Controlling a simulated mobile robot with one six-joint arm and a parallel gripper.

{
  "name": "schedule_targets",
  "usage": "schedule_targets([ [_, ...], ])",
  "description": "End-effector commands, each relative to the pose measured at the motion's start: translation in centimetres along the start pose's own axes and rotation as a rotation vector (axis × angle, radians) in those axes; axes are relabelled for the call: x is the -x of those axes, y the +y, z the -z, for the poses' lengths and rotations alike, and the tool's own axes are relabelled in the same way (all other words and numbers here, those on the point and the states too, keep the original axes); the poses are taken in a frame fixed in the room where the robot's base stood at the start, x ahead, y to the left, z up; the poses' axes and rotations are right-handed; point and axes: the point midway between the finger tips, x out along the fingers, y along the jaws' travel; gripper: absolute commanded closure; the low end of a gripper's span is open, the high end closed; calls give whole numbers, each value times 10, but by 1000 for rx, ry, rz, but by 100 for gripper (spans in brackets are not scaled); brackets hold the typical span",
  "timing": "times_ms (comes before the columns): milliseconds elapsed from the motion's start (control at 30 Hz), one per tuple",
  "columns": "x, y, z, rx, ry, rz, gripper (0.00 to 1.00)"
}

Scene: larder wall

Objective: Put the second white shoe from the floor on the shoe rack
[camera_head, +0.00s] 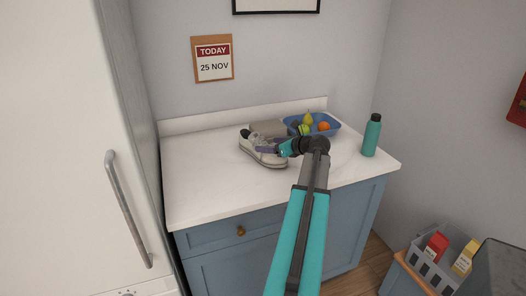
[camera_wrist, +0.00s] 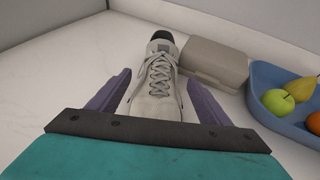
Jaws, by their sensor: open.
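A white lace-up shoe (camera_head: 268,159) stands on the white countertop, not on a floor. In the wrist view the shoe (camera_wrist: 157,78) points its toe toward me, with its dark heel opening at the far end. My gripper (camera_head: 264,149) is at the shoe. In the wrist view the open purple fingers of my gripper (camera_wrist: 157,92) lie on either side of the shoe's front part, with gaps showing between finger and shoe. The palm hides the toe tip. No shoe rack and no other shoe show in either view.
A grey-beige box (camera_wrist: 215,62) sits right beside the shoe. A blue fruit bowl (camera_head: 331,131) is just to its right, and a teal bottle (camera_head: 371,136) stands near the counter's right end. The countertop (camera_head: 200,185) is clear at left. A grey crate (camera_head: 432,270) is low at right.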

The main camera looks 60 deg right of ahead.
Motion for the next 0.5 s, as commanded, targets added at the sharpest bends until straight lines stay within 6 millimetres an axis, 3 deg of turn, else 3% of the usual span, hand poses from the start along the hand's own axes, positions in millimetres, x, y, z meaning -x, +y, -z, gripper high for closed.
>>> schedule_targets([
  [200,-23,-1,0,1,0,-1,28],
  [500,-27,-1,1,0,0,1,28],
])
